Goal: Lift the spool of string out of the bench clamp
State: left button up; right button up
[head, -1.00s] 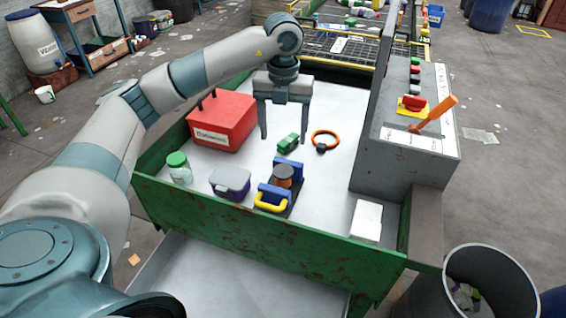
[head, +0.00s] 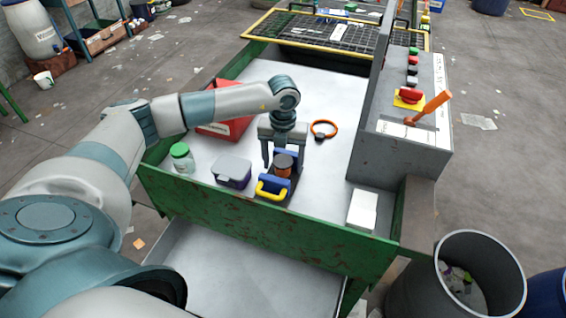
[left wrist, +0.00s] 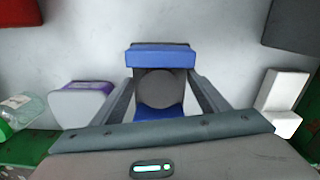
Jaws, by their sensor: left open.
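The spool of string (head: 283,163), dark-topped with an orange-brown side, sits upright in the bench clamp (head: 272,190), which has blue jaws and a yellow handle. The clamp stands near the front edge of the white bench. My left gripper (head: 284,168) is open, pointing down over the clamp. In the left wrist view, the spool's round grey top (left wrist: 160,88) lies between my gripper's fingers (left wrist: 161,80), with the clamp's blue jaw (left wrist: 162,56) just beyond. The fingers are on either side of the spool; whether they touch it cannot be told. My right gripper is not in view.
A purple box with a grey lid (head: 232,172) and a green-capped jar (head: 182,157) stand left of the clamp. A red box (head: 228,128) is behind. An orange ring (head: 324,129), white block (head: 362,209) and grey control box (head: 400,150) are to the right.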

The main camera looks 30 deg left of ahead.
aim_at(282, 162)
pick_arm(q)
jog(key=shift+f, duration=0.8)
jog(key=c, duration=1.1)
jog(key=shift+s+d+r+p, duration=0.15)
jog(key=shift+s+r+p, duration=0.05)
jog(key=shift+s+p, duration=0.2)
jog(key=shift+r, duration=0.15)
jog(key=shift+r+p, duration=2.3)
jog(key=shift+r, duration=1.85)
